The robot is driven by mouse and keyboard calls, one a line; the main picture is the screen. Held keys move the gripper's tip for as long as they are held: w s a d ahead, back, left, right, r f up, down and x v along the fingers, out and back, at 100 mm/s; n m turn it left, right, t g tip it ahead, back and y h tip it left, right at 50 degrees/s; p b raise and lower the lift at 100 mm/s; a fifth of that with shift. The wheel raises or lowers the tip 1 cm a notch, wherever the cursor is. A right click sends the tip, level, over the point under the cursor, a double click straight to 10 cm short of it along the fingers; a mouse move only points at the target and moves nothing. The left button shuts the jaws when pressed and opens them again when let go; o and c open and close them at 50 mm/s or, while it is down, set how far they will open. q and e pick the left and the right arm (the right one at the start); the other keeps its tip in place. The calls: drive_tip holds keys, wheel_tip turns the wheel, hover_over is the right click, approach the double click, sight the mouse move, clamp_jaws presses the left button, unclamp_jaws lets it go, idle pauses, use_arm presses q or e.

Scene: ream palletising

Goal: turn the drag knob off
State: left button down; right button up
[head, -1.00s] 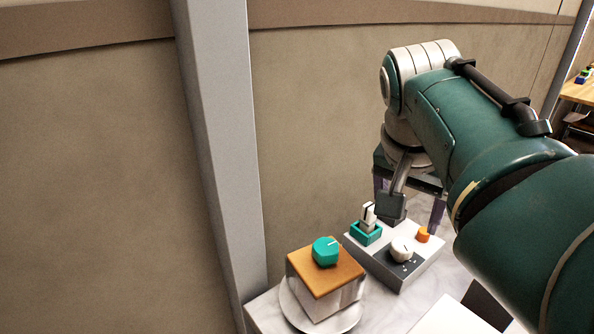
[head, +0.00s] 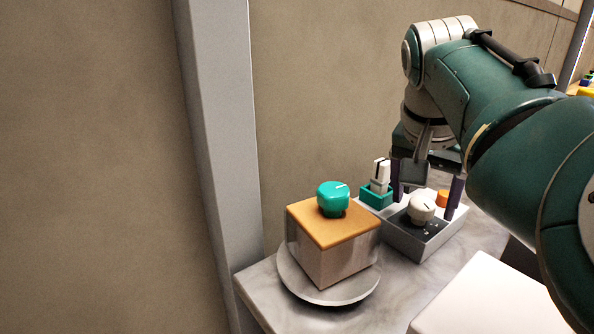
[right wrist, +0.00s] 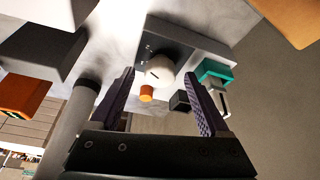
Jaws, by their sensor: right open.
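A white round knob (head: 422,207) with a dark mark sits on the dark plate of a grey control box (head: 407,243). The right wrist view also shows this knob (right wrist: 159,70). A teal knob (head: 332,197) sits on a separate orange-topped box (head: 318,222). No readable label shows which one is the drag knob. My right gripper (head: 426,190) is open and empty above the control box. In the right wrist view its fingers (right wrist: 161,81) are spread either side of the white knob's line; contact is not visible. My left gripper is not in view.
The orange-topped box stands on a round plate (head: 290,285). A grey post (head: 222,160) stands at the left.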

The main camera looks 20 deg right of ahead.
clamp_jaws()
idle(0.8)
